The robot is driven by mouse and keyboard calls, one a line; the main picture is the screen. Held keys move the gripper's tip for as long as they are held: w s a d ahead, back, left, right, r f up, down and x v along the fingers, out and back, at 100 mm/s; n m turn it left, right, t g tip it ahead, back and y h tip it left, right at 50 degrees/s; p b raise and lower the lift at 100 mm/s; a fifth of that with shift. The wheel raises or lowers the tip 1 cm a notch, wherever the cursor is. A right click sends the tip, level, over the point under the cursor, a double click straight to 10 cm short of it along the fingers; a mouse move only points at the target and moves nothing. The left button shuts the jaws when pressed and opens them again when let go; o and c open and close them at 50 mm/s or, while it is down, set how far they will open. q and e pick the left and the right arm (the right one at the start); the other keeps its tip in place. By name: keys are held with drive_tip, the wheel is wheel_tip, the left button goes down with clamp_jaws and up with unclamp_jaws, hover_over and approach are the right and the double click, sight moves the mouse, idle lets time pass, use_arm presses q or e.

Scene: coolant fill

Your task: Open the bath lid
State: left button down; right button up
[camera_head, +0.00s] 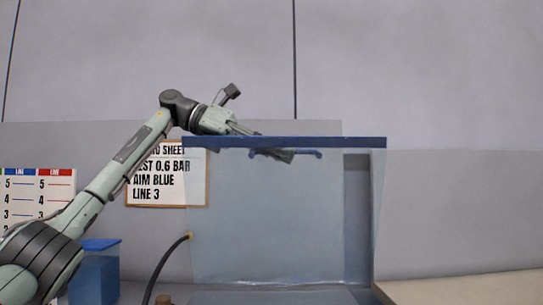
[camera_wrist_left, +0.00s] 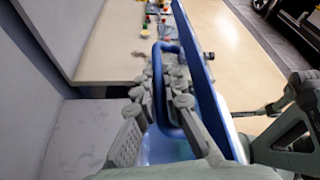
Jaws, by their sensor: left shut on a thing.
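The bath lid (camera_head: 345,142) is a see-through panel with a blue top edge, standing raised and roughly upright in the middle of the head view. Its blue handle (camera_head: 312,154) shows through the panel, just below that edge. My left gripper (camera_head: 272,152) reaches over from the left, its fingers behind the panel and shut on the handle. In the left wrist view the handle (camera_wrist_left: 188,122) is a blue loop between the grey fingers, beside the blue lid edge (camera_wrist_left: 208,85). My right gripper is in neither view.
A blue container (camera_head: 95,275) and a dark hose (camera_head: 163,262) stand left of the bath. A note sheet (camera_head: 165,193) and a chart (camera_head: 38,190) are behind. A beige bench top (camera_head: 460,288) lies right, with small parts (camera_wrist_left: 150,22) in the wrist view.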

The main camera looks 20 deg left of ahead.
use_arm(q)
drive_tip(key=shift+w+a+r+n+g, duration=0.1)
drive_tip(key=shift+w+a+n+g, duration=0.05)
drive_tip(key=shift+w, duration=0.25)
drive_tip(key=shift+w+a+r+n+g, duration=0.1)
drive_tip(key=shift+w+n+g, duration=0.05)
drive_tip(key=shift+w, duration=0.25)
drive_tip(key=shift+f, duration=0.1)
drive_tip(key=c, duration=1.9)
unclamp_jaws()
drive_tip(key=shift+v, duration=6.05)
drive_tip(key=shift+s+f, duration=0.1)
drive_tip(key=shift+s, duration=0.05)
